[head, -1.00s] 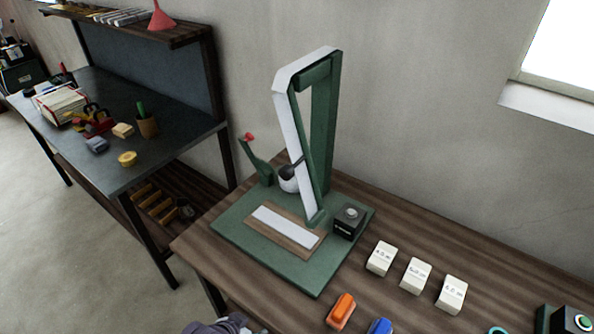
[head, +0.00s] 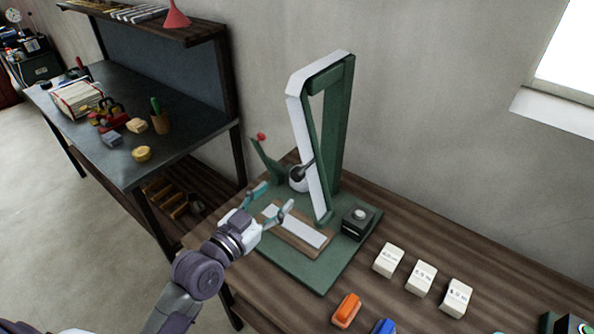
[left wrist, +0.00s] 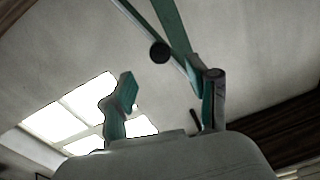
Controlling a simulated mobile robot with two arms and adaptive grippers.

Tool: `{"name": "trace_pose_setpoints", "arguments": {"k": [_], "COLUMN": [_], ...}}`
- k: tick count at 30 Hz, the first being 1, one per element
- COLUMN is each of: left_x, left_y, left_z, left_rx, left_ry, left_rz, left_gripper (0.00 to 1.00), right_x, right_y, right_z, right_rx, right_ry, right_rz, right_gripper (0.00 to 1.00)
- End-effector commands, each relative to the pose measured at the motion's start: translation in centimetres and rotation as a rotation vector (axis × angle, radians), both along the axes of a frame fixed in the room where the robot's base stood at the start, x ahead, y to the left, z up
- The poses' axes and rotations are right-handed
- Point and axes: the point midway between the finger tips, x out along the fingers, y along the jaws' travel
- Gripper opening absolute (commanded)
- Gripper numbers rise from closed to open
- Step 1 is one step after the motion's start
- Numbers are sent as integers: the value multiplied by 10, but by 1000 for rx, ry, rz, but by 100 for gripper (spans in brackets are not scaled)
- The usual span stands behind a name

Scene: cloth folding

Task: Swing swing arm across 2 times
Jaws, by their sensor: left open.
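The swing-arm device stands on a green base (head: 318,267) on the wooden table. Its tall frame (head: 309,140) has a white side and a green side; I cannot tell which part swings. A dark rounded knob (head: 304,172) sits beside a white cup-like part (head: 296,184) low on the frame; a dark ball also shows in the left wrist view (left wrist: 160,52). My left gripper (head: 273,198) is open and empty, with its teal fingertips over the left part of the base, in front of and left of the knob. My right gripper is out of view.
A green post with a red tip (head: 262,138) stands at the base's back left. A black box (head: 358,220) sits on its right. Several white blocks (head: 421,278), an orange piece (head: 346,310) and a blue piece (head: 384,327) lie to the right. A cluttered dark bench (head: 130,170) stands left.

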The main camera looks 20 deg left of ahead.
Motion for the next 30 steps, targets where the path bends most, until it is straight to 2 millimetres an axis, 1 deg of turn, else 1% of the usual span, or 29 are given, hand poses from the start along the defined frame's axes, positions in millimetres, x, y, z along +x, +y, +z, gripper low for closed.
{"name": "trace_pose_setpoints", "arguments": {"k": [1, 6, 9, 13, 18, 26, 29, 30], "left_x": [12, 46, 63, 78, 87, 88, 88, 87], "left_y": [-4, -15, -20, -24, -27, -28, -27, -27], "left_z": [6, 4, 3, 2, 0, -1, -1, -1], "left_rx": [-3, -3, -2, -1, 0, 1, 1, 1], "left_ry": [-2, 1, 1, 1, 1, 2, 2, 2], "left_rz": [-1, -1, -1, -1, -2, -2, -2, -2], "left_gripper": [60, 60, 60, 60, 60, 60, 45, 38], "right_x": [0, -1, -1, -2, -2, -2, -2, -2], "right_y": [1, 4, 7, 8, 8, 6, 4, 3], "right_z": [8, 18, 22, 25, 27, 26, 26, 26], "right_rx": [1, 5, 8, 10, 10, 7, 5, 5], "right_ry": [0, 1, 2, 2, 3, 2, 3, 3], "right_rz": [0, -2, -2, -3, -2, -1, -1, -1], "right_gripper": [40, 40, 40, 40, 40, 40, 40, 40]}}
